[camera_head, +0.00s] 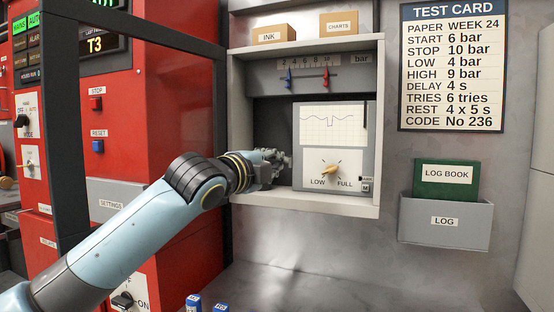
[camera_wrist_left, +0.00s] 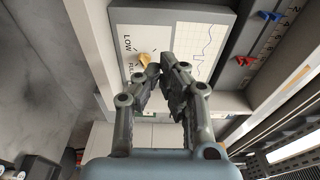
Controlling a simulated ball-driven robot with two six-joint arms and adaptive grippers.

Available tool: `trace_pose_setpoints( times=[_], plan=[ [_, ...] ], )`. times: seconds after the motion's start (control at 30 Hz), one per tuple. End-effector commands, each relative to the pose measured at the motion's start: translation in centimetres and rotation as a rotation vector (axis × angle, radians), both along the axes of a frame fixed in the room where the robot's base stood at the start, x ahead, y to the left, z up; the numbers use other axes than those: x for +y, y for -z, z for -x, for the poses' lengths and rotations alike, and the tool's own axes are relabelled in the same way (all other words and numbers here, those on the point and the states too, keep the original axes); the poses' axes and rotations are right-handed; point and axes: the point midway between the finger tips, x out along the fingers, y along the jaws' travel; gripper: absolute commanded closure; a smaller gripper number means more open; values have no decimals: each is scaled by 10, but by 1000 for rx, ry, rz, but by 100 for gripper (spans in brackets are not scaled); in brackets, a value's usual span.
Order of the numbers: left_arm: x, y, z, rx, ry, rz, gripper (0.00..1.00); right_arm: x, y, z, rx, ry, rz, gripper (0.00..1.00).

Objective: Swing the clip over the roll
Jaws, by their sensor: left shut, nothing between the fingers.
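The chart recorder (camera_head: 343,183) stands in the grey cabinet niche, with a paper chart (camera_head: 326,128) above a LOW/FULL knob (camera_head: 329,170). The chart (camera_wrist_left: 203,42) and the yellow knob (camera_wrist_left: 147,61) also show in the left wrist view. My left gripper (camera_head: 277,160) is in the niche opening, left of the recorder. In the left wrist view its fingers (camera_wrist_left: 164,70) are shut and empty, and they overlap the recorder's face near the knob. Whether they touch it is unclear. I cannot make out the clip or the roll; the niche left of the recorder is dark and partly hidden by my gripper.
The niche's side wall and lower ledge (camera_head: 350,206) border the gripper's space. Red and blue pointers (camera_head: 289,79) sit on the bar scale above. A shelf holds ink and charts boxes (camera_head: 274,35). A log book (camera_head: 445,180) stands in a grey holder at the right.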

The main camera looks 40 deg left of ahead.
Motion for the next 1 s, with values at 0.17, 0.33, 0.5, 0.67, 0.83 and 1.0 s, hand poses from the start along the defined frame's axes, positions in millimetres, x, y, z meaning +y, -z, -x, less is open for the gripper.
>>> trace_pose_setpoints(
  times=[0.17, 0.33, 0.5, 0.67, 0.83, 1.0],
  plan=[
    [4, -2, -40, -2, -1, 4, 100, 0, -4, 6, 10, 1, 0, 100],
    [6, -2, -75, -1, 0, 4, 100, 0, -7, 12, 19, 0, 0, 100],
    [34, -1, -75, 1, -2, -5, 100, 2, -11, 13, 20, 2, -3, 100],
    [44, 0, -77, 0, 0, -3, 100, 6, -11, 12, 19, 4, -8, 100],
    [46, 1, -77, 0, 0, -1, 100, 8, -11, 11, 17, 3, -10, 100],
    [46, 1, -77, 0, 0, -1, 100, 7, -11, 10, 15, 3, -8, 100]
  ],
)
